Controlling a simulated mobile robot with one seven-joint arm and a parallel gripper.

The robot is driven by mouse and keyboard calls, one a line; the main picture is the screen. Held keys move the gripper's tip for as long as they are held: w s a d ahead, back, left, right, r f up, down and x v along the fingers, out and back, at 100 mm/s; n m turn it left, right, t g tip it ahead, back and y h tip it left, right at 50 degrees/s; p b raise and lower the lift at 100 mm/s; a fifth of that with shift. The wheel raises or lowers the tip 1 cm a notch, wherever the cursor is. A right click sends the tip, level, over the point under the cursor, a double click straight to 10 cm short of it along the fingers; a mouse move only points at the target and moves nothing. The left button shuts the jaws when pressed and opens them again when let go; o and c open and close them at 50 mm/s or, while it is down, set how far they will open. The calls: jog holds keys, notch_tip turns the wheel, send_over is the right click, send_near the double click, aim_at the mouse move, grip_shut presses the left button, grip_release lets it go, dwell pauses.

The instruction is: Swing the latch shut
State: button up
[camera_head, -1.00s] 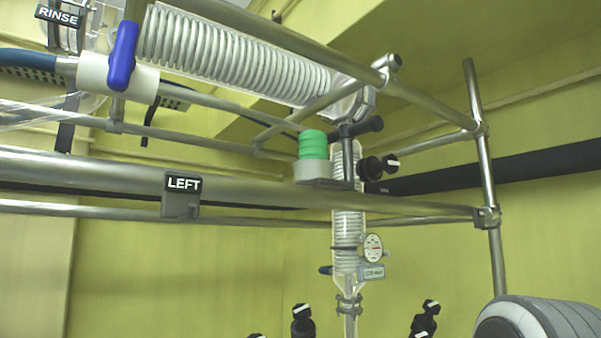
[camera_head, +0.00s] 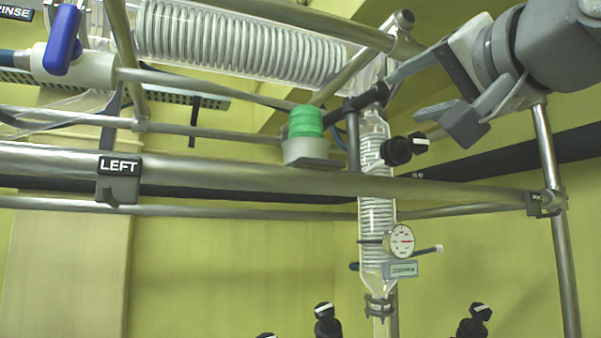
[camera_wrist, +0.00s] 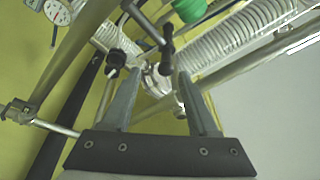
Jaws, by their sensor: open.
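The likely latch is a dark grey bar with a black rounded grip (camera_head: 372,95), on a short upright post beside a green ribbed cap (camera_head: 305,121) in a grey-white cup. In the wrist view the dark bar (camera_wrist: 147,24) runs from upper left to a post just beyond my fingertips. My gripper (camera_head: 405,98) comes in from the upper right, its fingers apart and empty. In the wrist view my gripper (camera_wrist: 158,73) is open, with the post end ahead of the gap. I cannot tell whether a finger touches the bar.
Steel rails surround the area; a front rail (camera_head: 250,177) carries a LEFT sign (camera_head: 119,166). A glass coil condenser (camera_head: 240,45) lies above, and a vertical one with a gauge (camera_head: 399,241) hangs below. A black knob (camera_head: 396,151) sits close under my gripper. A blue-handled valve (camera_head: 62,42) is far left.

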aim_at(359, 102)
jog(key=shift+t, duration=0.3)
jog(key=p+x, duration=0.2)
jog(key=x, duration=0.3)
jog(key=r+p+x, duration=0.1)
jog(key=x, duration=0.5)
jog(key=p+x, duration=0.2)
jog(key=x, duration=0.4)
jog(key=shift+d+r+p, duration=0.1)
jog(key=shift+r+p, duration=0.25)
jog(key=shift+r, duration=0.05)
grip_shut()
dwell(0.4)
